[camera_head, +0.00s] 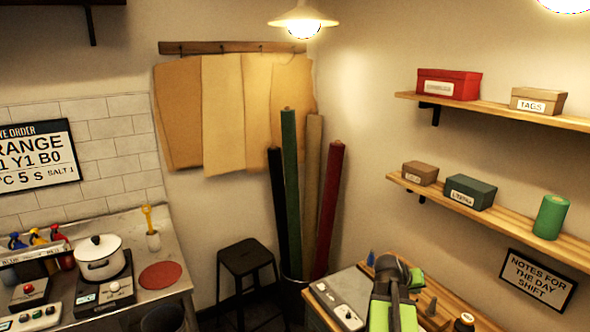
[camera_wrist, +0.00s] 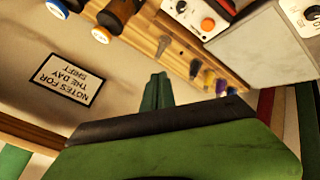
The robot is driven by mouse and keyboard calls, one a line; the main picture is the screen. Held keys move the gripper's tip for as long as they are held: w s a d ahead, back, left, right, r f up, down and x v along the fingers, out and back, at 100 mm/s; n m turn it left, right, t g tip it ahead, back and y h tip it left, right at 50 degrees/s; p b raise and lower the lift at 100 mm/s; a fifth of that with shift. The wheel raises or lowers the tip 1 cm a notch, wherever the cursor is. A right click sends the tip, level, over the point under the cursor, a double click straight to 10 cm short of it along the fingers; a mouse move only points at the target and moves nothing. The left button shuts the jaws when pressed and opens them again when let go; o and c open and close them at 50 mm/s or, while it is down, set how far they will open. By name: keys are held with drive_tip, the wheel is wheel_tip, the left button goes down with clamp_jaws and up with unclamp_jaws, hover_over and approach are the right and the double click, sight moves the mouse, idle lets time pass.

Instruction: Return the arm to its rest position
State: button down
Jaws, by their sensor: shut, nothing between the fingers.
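My gripper (camera_wrist: 157,91) shows in the wrist view as two dark green fingers pressed together, with no object between them. Its broad green and black body fills the bottom of that view. In the head view my green and black arm (camera_head: 394,292) rises at the lower right, in front of the worktop and the wooden rack. The fingertips cannot be made out clearly there. The wrist picture is upside down, with the notes sign (camera_wrist: 68,80) inverted.
A grey control box (camera_head: 337,304) stands left of my arm. A wooden rack (camera_head: 480,322) with small items lies behind and right of it. Shelves (camera_head: 500,215) with boxes line the right wall. Fabric rolls (camera_head: 290,200) and a black stool (camera_head: 246,262) stand farther left.

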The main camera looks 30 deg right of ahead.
drive_tip(key=w+a+f+n+t+y, duration=0.15)
drive_tip(key=w+a, duration=0.35)
drive_tip(key=a, duration=0.6)
drive_tip(key=w+a+f+n+y, duration=0.2)
drive_tip(key=w+a, duration=0.4)
drive_tip(key=a, duration=0.6)
drive_tip(key=w+a+f+n+t+y, duration=0.15)
drive_tip(key=w+a, duration=0.35)
drive_tip(key=a, duration=0.6)
drive_tip(key=s+a+f+n+g+y, duration=0.1)
drive_tip(key=s+a, duration=0.1)
drive_tip(key=a, duration=0.4)
drive_tip(key=s+a+f+n+g+y, duration=0.1)
drive_tip(key=s+a, duration=0.2)
drive_tip(key=a, duration=0.3)
drive_tip(key=s+a+f+g+y+b, duration=0.1)
drive_tip(key=s+a+g+y, duration=0.1)
drive_tip(key=a, duration=0.5)
drive_tip(key=shift+s+n, duration=0.25)
drive_tip(key=shift+n, duration=0.15)
